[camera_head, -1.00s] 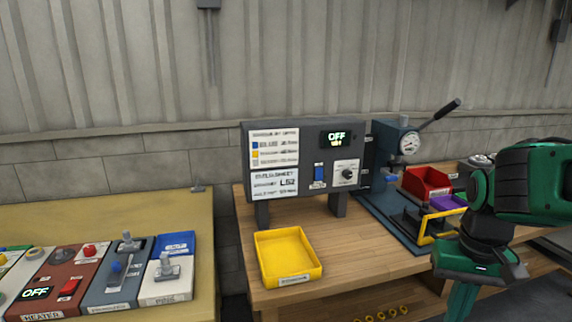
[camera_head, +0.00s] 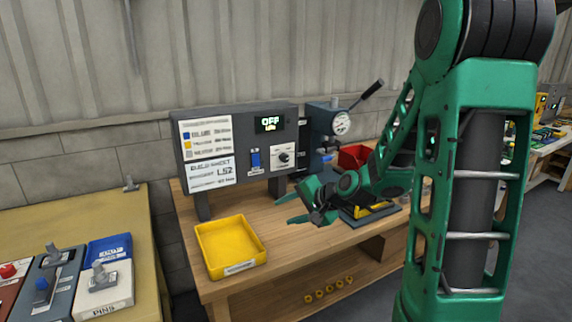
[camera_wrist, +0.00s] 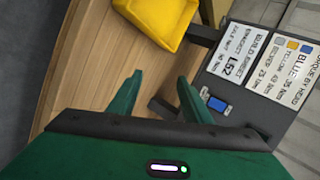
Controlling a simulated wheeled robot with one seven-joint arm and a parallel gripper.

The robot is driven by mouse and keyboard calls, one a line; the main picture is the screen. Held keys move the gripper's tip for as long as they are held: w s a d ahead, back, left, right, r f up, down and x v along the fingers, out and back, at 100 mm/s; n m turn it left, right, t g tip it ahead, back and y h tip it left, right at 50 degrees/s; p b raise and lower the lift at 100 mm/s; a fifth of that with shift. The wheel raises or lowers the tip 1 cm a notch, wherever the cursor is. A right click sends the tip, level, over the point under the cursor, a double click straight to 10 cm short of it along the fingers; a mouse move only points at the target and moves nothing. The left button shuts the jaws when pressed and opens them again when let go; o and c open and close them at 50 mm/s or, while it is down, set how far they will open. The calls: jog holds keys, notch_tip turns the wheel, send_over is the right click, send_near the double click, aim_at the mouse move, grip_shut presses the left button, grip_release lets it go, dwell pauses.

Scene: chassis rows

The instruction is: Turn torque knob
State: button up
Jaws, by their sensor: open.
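The torque knob (camera_head: 284,157) is a small dark dial on a white plate at the lower right of the grey control panel (camera_head: 240,180). The panel's display (camera_head: 269,124) reads OFF. A blue switch (camera_head: 255,160) sits left of the knob and also shows in the wrist view (camera_wrist: 218,104). My gripper (camera_head: 292,207) is open and empty, in front of and below the panel, apart from the knob. In the wrist view its two green fingers (camera_wrist: 160,92) are spread over the wooden bench. The knob is not visible in the wrist view.
A yellow tray (camera_head: 243,267) stands on the wooden bench (camera_head: 290,236), left of my gripper. A press with a gauge (camera_head: 341,124) and a red bin (camera_head: 354,156) stand right of the panel. Another table with control boxes (camera_head: 105,285) is at the left.

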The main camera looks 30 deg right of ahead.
jog(key=w+d+r+m+t, duration=0.3)
jog(key=w+m+t, duration=0.2)
jog(key=w+m, duration=0.2)
jog(key=m+t+h, duration=0.3)
jog(key=m+h, duration=0.1)
jog(key=m, duration=0.4)
send_near(286, 159)
jog(key=w, duration=0.8)
jog(key=shift+w, duration=0.2)
jog(key=c, duration=1.1)
